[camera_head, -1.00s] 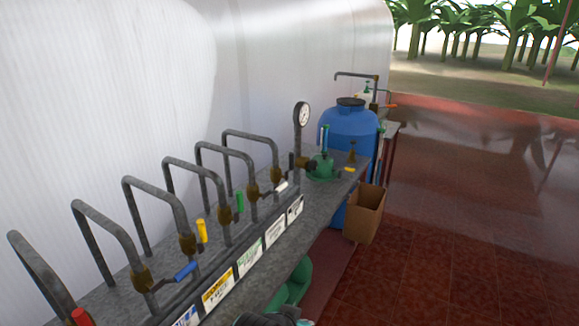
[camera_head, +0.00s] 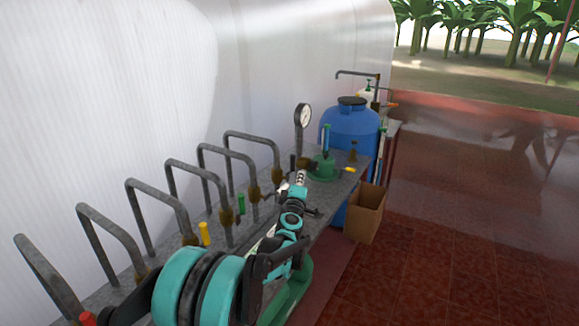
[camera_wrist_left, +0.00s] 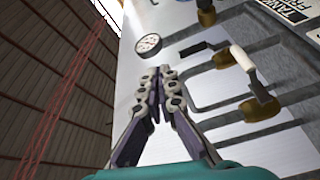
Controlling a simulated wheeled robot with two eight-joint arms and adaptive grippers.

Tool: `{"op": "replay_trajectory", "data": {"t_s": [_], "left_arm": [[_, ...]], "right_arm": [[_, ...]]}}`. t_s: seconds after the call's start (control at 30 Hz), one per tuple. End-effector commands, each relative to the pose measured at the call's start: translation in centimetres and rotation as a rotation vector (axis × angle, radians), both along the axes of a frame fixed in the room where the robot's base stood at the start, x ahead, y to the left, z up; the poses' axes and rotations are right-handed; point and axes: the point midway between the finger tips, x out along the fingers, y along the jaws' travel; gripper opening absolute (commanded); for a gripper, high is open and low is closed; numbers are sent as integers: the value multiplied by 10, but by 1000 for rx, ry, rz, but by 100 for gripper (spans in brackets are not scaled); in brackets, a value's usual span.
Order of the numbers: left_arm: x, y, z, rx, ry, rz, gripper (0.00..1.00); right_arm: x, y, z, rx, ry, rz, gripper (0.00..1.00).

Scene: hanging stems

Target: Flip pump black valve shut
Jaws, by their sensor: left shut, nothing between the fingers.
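The black valve handle (camera_head: 292,163) stands up beside the base of the pressure gauge, at the far end of the valve row on the bench. In the left wrist view the black handle (camera_wrist_left: 192,50) points toward the gauge from its brass body (camera_wrist_left: 223,59). My left gripper (camera_head: 300,176) reaches along the bench from below, its fingertips close to the black handle in the picture. In the left wrist view my left gripper (camera_wrist_left: 165,72) has its fingers together and empty, apart from the handle. My right gripper is out of view.
The white-handled valve (camera_wrist_left: 243,60) is beside the black one. The gauge (camera_head: 303,116) rises behind. Green (camera_head: 241,203), yellow (camera_head: 204,232) and red (camera_head: 88,318) handles line the bench. A green pump (camera_head: 322,168), blue drum (camera_head: 349,125) and cardboard box (camera_head: 365,212) are beyond.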

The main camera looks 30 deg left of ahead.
Motion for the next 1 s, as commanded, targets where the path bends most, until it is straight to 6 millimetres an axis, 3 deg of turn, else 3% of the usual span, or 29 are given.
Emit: {"op": "replay_trajectory", "data": {"t_s": [0.1,0.3,0.77,1.0], "left_arm": [[13,37,-24,-102,-36,100,0],[19,69,-50,-198,-62,191,0],[22,74,-55,-212,-66,205,0],[50,89,-56,-212,-65,203,0]], "right_arm": [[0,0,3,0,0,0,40],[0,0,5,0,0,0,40],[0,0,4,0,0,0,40],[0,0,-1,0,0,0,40]]}}
